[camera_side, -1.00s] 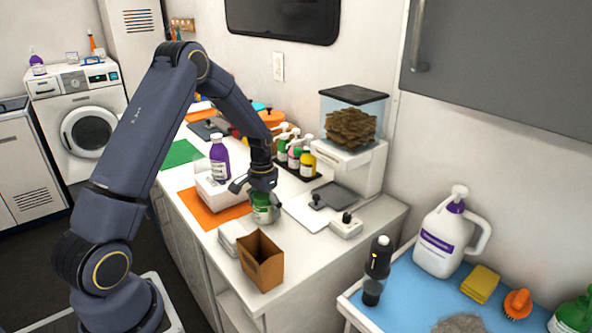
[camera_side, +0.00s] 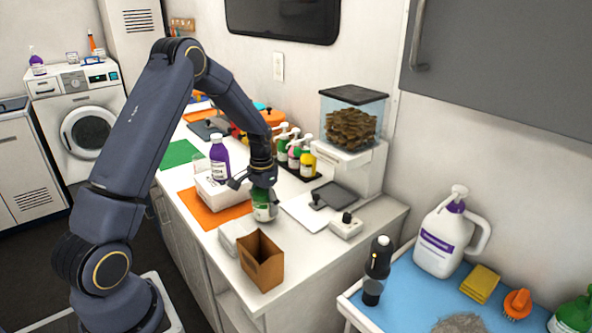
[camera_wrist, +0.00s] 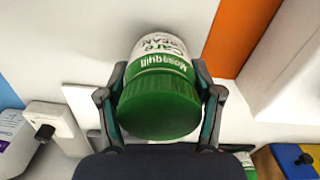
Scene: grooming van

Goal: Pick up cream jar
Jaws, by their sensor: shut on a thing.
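The cream jar (camera_side: 263,206) is white with a green lid and a label. It is between the fingers of my gripper (camera_side: 262,190), which is shut on it from above. In the wrist view the jar (camera_wrist: 160,90) fills the middle, its green lid toward the camera and the label reading "CREAM". The two fingers of my gripper (camera_wrist: 161,108) press on its left and right sides. The jar is above or at the white counter (camera_side: 215,245); I cannot tell the exact gap.
A brown open box (camera_side: 262,262) stands in front of the jar, beside a white stack (camera_side: 232,236). A scale-like device (camera_side: 345,226) is to the right.

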